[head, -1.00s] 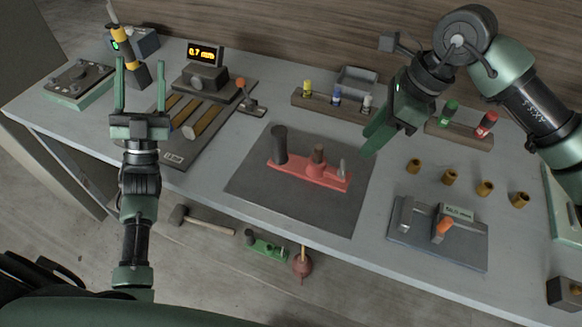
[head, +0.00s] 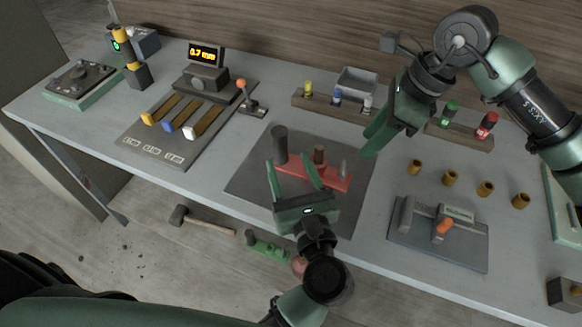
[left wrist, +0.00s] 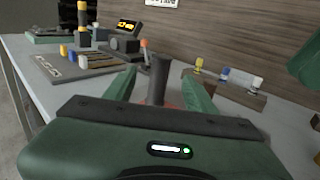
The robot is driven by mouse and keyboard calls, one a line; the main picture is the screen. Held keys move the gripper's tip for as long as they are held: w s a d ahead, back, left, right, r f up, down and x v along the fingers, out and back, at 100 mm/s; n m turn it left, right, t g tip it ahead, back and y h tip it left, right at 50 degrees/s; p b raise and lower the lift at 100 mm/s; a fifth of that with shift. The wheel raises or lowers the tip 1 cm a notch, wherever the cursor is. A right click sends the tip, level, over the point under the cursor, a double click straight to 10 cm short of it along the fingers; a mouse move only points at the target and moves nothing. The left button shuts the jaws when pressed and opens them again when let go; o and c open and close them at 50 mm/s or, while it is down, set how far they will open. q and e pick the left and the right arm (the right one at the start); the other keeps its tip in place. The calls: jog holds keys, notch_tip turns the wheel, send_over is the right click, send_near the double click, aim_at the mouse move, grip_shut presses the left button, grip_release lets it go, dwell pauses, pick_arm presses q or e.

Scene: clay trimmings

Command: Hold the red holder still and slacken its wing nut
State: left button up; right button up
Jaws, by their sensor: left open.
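The red holder (head: 334,178) lies on a dark mat (head: 248,178) in the middle of the bench. A dark grey upright cylinder (head: 280,144) stands at its left end. A brown post (head: 319,155) and a small grey upright piece (head: 343,168) stand further right on it; I cannot tell which part is the wing nut. My left gripper (head: 292,170) is open at the holder's near side, its fingers pointing toward it. In the left wrist view the dark cylinder (left wrist: 159,78) shows between the open fingers, apart from both. My right gripper (head: 374,138) hangs beyond the mat's far right edge; its jaw gap is unclear.
A rack of small bottles (head: 320,105) stands behind the mat. Several brass cups (head: 450,177) and a grey fixture with an orange knob (head: 443,227) are to the right. A slotted board (head: 160,150) with a display (head: 206,55) is at left.

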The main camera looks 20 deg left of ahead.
aim_at(282, 142)
pick_arm(q)
jog(key=shift+f+x, duration=0.2)
jog(key=shift+x, duration=3.6)
jog(key=shift+w+d, duration=0.1)
jog(key=shift+d, duration=0.05)
